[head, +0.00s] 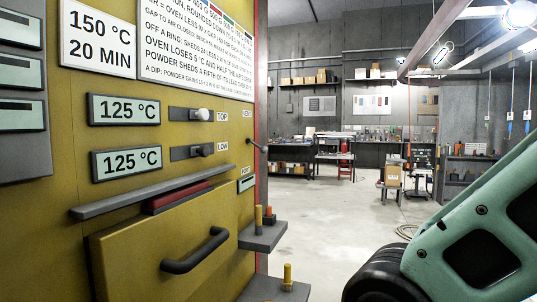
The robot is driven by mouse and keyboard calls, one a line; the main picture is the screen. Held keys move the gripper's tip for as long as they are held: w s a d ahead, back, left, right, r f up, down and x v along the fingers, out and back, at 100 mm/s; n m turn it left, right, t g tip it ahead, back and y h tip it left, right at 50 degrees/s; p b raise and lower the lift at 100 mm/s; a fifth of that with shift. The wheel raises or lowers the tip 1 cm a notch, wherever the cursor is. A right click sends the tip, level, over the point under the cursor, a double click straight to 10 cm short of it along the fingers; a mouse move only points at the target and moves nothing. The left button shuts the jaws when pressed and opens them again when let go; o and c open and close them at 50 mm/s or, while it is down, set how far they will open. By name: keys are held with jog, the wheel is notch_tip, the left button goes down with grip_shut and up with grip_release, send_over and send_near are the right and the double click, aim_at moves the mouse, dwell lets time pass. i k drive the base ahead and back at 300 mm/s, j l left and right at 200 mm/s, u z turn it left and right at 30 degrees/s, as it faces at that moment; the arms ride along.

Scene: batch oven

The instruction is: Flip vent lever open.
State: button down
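The vent lever (257,145) is a small dark rod at the right edge of the oven's yellow front panel (200,70), below a "VENT" label (247,113). It sticks out from the panel and slants slightly down to the right. From this angle I cannot tell whether the vent is open or shut. My gripper is not in view. Only a teal and black part of my arm shows at the lower right, well apart from the lever.
Left of the lever are the TOP switch (203,115), the LOW switch (203,150) and two 125 °C displays. Below are a grey ledge (150,193), an oven door handle (195,250) and a grey shelf with pegs (262,236). Open floor (305,205) lies right of the oven.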

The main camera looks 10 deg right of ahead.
aim_at(263, 149)
jog(key=l, duration=0.35)
jog(key=i+l, duration=0.15)
jog(key=l, duration=0.15)
jog(key=i+l, duration=0.6)
jog(key=l, duration=0.25)
jog(key=i+l+u, duration=0.1)
jog(key=i+l, duration=0.15)
jog(key=l, duration=0.15)
jog(key=i+j, duration=0.15)
jog(key=i, duration=0.25)
jog(key=i+j, duration=0.1)
jog(key=i, duration=0.3)
jog(key=i+j, duration=0.2)
jog(key=j, duration=0.15)
jog(key=i+j, duration=0.15)
jog(key=j, duration=0.2)
